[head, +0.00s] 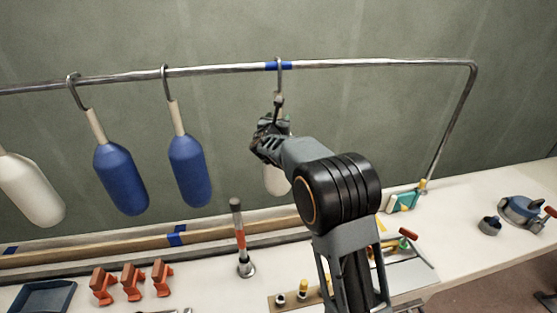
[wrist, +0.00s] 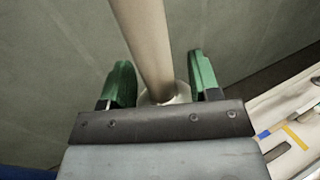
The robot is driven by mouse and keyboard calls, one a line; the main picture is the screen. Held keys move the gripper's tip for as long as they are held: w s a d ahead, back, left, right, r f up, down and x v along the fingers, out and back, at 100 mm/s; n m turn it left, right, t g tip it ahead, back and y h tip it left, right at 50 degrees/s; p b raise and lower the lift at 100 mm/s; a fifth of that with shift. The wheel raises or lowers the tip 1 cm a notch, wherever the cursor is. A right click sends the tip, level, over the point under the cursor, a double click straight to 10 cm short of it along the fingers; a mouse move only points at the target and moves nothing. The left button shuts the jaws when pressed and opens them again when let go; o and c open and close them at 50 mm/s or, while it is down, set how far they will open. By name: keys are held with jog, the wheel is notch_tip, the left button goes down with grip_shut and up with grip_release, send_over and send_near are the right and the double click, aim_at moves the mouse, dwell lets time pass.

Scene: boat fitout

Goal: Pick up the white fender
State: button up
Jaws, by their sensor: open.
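A white fender (head: 275,182) hangs from a hook on the metal rail (head: 340,63), at the blue tape mark. My arm and gripper (head: 268,138) are in front of it and hide its upper part; only its lower body shows. In the wrist view, my gripper (wrist: 160,72) is open, with its green fingers on either side of the fender's tan neck (wrist: 145,40). A gap shows on each side of the neck. Part of the white body (wrist: 180,94) shows below it. Another white fender (head: 30,190) hangs at the far left.
Two blue fenders (head: 120,178) (head: 187,170) hang left of my gripper. Below are a bench (head: 205,290) with orange clamps (head: 132,279), a blue tray (head: 44,297), an upright red-and-grey rod (head: 239,240) and several tools. The wall (head: 380,110) is behind the rail.

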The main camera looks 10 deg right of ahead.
grip_shut()
dwell(0.5)
